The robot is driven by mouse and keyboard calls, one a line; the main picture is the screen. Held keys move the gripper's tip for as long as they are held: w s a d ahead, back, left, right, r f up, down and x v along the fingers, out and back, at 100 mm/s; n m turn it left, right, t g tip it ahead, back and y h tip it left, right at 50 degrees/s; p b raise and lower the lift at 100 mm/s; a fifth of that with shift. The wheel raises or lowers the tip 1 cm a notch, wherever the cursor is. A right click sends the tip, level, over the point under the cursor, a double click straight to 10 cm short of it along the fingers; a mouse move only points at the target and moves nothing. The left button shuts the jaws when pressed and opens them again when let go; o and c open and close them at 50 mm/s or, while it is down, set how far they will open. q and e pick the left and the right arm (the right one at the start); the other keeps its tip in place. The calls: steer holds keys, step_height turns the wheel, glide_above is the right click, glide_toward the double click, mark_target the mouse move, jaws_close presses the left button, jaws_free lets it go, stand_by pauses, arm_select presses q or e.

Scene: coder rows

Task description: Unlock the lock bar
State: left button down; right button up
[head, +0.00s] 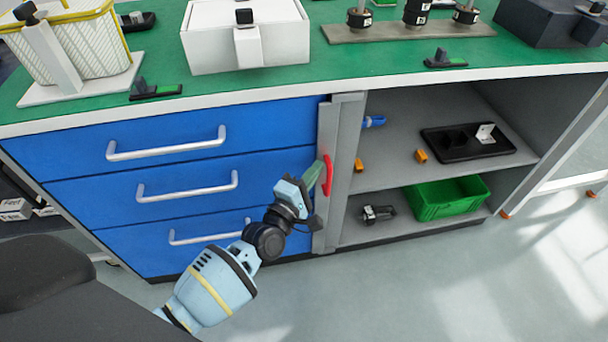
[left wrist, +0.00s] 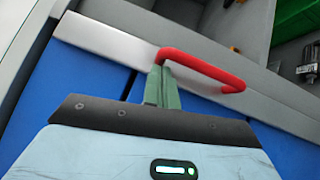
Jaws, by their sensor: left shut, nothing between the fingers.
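The lock bar (head: 336,215) is a grey upright strip between the blue drawers and the open shelves. It also shows in the left wrist view (left wrist: 110,40), running slantwise across the picture. A red handle (head: 328,172) is fixed on it; in the left wrist view the red handle (left wrist: 205,67) is a bent rod. My left gripper (head: 316,172) has its green fingers shut and empty, right beside the handle. In the left wrist view the fingertips (left wrist: 160,72) meet one end of the handle; I cannot tell whether they touch. My right gripper is not in view.
Blue drawers with silver handles (head: 167,144) lie left of the bar. Open shelves on the right hold a black tray (head: 455,151), a green crate (head: 424,213) and small parts. The green worktop (head: 340,65) overhangs above. The floor in front of the shelves is clear.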

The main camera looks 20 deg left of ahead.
mark_target(329, 172)
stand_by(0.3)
arm_select(q)
steer(key=w+d, duration=0.2)
steer(key=d, duration=0.1)
steer(key=shift+b, duration=0.4)
steer(key=shift+r, duration=0.1)
